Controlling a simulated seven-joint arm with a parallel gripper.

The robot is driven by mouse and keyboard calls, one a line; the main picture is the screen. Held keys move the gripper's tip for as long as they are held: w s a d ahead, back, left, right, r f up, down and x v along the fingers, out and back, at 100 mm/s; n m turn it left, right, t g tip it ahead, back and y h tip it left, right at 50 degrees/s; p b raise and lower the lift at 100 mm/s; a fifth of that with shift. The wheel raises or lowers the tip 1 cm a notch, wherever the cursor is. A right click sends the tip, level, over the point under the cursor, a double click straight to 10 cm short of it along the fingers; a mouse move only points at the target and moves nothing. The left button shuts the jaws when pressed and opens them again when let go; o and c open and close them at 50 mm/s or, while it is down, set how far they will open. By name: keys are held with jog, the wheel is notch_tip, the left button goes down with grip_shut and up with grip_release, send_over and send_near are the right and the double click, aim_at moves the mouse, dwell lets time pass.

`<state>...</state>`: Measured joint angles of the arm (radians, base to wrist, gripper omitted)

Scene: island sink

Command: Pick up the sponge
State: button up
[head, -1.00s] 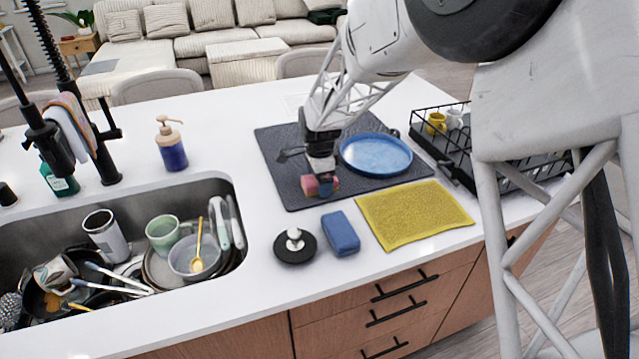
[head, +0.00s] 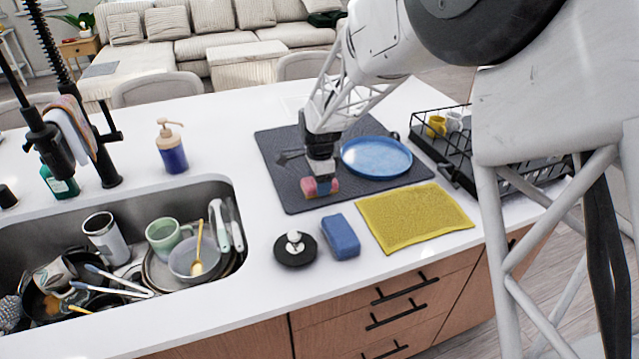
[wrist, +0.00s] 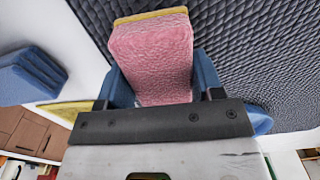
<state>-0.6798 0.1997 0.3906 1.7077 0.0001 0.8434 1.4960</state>
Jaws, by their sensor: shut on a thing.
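A pink sponge with a yellow layer (head: 329,188) is at the front edge of the dark drying mat. It also shows in the wrist view (wrist: 155,55), between the blue fingers of my gripper. My gripper (head: 320,182) points down and is shut on the sponge, with a finger at each side. I cannot tell whether the sponge rests on the mat or is just above it.
The textured mat (head: 285,165) holds a blue plate (head: 376,155). In front are a blue block (head: 340,237), a black drain plug (head: 295,250) and a yellow cloth (head: 414,217). A dish rack (head: 450,158) stands right; the full sink (head: 225,190) lies left.

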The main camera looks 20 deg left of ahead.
jog(key=shift+r, duration=0.45)
notch_tip(320, 180, up, 3)
jog(key=shift+s+f, duration=0.1)
jog(key=shift+f, duration=0.05)
jog(key=s+d, duration=0.3)
jog(key=s, duration=0.1)
jog(key=s+d+r, duration=0.1)
jog(key=s+d, duration=0.2)
jog(key=s, duration=0.1)
jog(key=s+d, duration=0.3)
jog(key=s, duration=0.1)
jog(key=shift+s+d+r, duration=0.15)
jog(key=shift+s+d, duration=0.05)
jog(key=shift+d, duration=0.2)
